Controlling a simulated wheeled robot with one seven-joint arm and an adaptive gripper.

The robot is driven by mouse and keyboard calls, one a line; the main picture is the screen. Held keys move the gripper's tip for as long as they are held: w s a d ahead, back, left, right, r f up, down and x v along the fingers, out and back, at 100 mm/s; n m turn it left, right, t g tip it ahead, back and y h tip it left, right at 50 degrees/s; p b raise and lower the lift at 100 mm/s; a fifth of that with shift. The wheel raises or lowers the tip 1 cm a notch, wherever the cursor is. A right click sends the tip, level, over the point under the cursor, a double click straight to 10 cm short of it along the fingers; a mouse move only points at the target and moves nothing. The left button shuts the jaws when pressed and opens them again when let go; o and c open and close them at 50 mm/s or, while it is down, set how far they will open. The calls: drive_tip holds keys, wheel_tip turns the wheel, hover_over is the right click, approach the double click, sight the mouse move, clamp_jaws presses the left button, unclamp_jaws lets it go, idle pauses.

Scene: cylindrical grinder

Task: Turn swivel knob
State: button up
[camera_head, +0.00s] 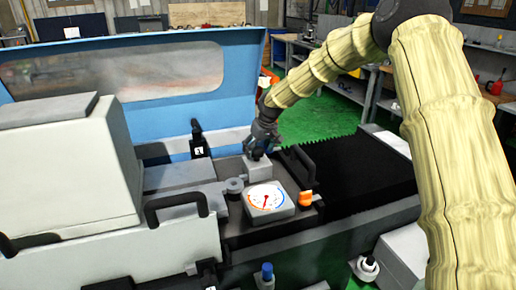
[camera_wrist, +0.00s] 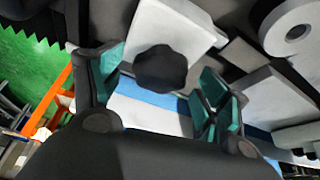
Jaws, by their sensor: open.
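The swivel knob (camera_wrist: 160,68) is a black lobed knob on a light grey block (camera_head: 258,167). In the wrist view it lies between the two teal-padded fingers of my gripper (camera_wrist: 158,80), with a visible gap on each side. In the head view my gripper (camera_head: 258,145) points down right over the grey block and hides the knob. The fingers are open, and no firm contact with the knob shows.
A dial gauge (camera_head: 266,200) and an orange knob (camera_head: 306,198) sit in front of the block. A black handle (camera_head: 299,165) stands to its right. A blue cover (camera_head: 150,85) with a window rises behind. Black bellows (camera_head: 345,190) lie to the right.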

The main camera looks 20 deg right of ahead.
drive_tip(key=shift+w+a+f, duration=0.1)
drive_tip(key=shift+f, duration=0.2)
drive_tip(key=c, duration=1)
drive_tip(key=shift+r+n+p, duration=0.1)
drive_tip(key=shift+n+p, duration=0.2)
